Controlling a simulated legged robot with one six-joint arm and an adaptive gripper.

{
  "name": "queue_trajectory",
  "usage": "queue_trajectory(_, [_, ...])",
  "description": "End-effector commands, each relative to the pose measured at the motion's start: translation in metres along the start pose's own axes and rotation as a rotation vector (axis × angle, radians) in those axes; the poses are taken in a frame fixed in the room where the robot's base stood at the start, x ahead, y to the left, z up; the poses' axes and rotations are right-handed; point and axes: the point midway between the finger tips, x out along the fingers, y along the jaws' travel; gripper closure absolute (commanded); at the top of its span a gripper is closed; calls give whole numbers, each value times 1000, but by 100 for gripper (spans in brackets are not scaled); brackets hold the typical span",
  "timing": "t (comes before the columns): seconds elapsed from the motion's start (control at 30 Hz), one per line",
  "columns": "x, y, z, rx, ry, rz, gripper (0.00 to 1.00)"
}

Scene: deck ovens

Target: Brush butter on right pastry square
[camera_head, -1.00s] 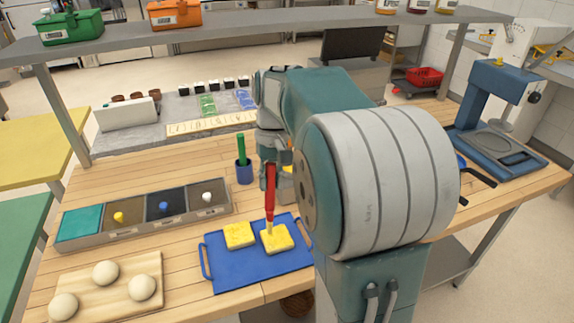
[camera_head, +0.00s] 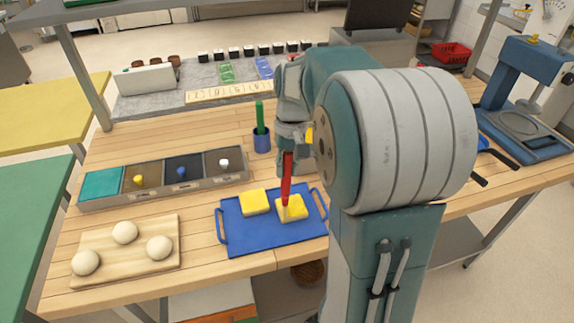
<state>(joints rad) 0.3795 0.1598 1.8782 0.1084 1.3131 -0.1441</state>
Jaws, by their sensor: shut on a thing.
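A blue tray (camera_head: 252,235) with side handles lies on the wooden table. Two yellow pastry squares rest on it: the left pastry square (camera_head: 254,201) and the right pastry square (camera_head: 294,211). My gripper (camera_head: 289,150) is shut on a red brush (camera_head: 287,178), held upright above the right square. The brush's lower end is at the left part of the right square's top and seems to touch it. The bristles are hard to make out. My arm covers the area to the right of the tray.
A wooden board (camera_head: 112,278) with three dough balls lies at the front left. Behind it is a compartment box (camera_head: 175,189) with small knobs. A blue cup (camera_head: 262,141) holding a green stick stands behind the tray. A blue scale-like machine (camera_head: 525,120) stands at the right.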

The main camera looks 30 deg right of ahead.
Motion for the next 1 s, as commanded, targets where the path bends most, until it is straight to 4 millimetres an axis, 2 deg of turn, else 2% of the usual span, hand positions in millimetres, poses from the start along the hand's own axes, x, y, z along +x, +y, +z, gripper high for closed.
queue_trajectory(1.0, [6,1,-1,0,0,0,100])
